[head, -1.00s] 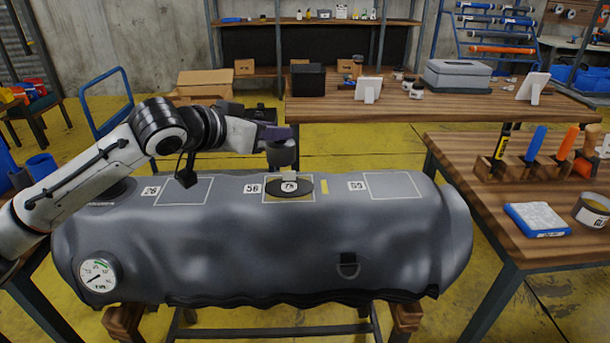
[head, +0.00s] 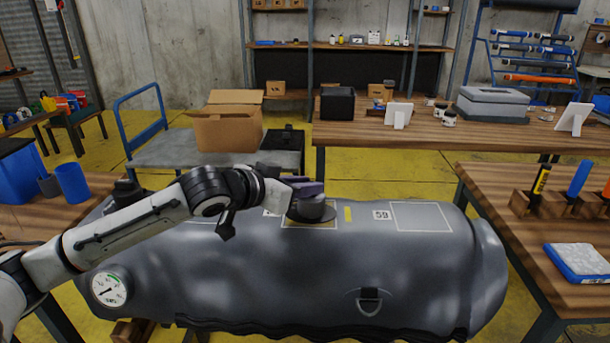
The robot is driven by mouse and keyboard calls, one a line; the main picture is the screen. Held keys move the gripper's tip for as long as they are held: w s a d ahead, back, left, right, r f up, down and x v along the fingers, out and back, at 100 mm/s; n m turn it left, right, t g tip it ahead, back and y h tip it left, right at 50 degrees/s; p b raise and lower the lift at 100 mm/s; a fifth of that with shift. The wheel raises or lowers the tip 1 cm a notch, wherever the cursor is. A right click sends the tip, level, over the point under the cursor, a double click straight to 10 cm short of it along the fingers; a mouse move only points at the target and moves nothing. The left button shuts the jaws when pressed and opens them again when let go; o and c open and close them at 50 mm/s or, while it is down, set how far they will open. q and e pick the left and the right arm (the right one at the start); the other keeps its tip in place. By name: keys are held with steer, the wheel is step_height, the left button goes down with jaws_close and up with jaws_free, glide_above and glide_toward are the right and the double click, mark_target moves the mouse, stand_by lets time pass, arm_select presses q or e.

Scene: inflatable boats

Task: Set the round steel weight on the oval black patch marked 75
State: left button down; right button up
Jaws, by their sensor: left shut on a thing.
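The round steel weight (head: 313,208) is a short dark grey cylinder. My left gripper (head: 307,188) is shut on it from the left, at its upper part. The weight stands upright over the oval black patch (head: 294,214) on the grey inflatable tube (head: 300,270). It looks to be on the patch or very close above it; I cannot tell for sure whether they touch. The patch's marking is hidden behind the weight and gripper. The patch lies within a pale outlined rectangle (head: 328,224). My right gripper is not in view.
A label 59 (head: 382,214) and an empty outlined rectangle (head: 421,216) lie right of the patch. A pressure gauge (head: 109,289) is at the tube's left end. A wooden table (head: 500,190) with tools stands right; a trolley with a cardboard box (head: 228,130) stands behind.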

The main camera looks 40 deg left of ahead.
arm_select(q)
steer(key=shift+f, duration=0.2)
steer(key=c, duration=1.5)
jaws_free()
steer(key=shift+f, duration=0.2)
steer(key=shift+c, duration=0.2)
steer(key=shift+s, duration=0.1)
steer(key=p+v, duration=0.1)
steer(key=v, duration=1.1)
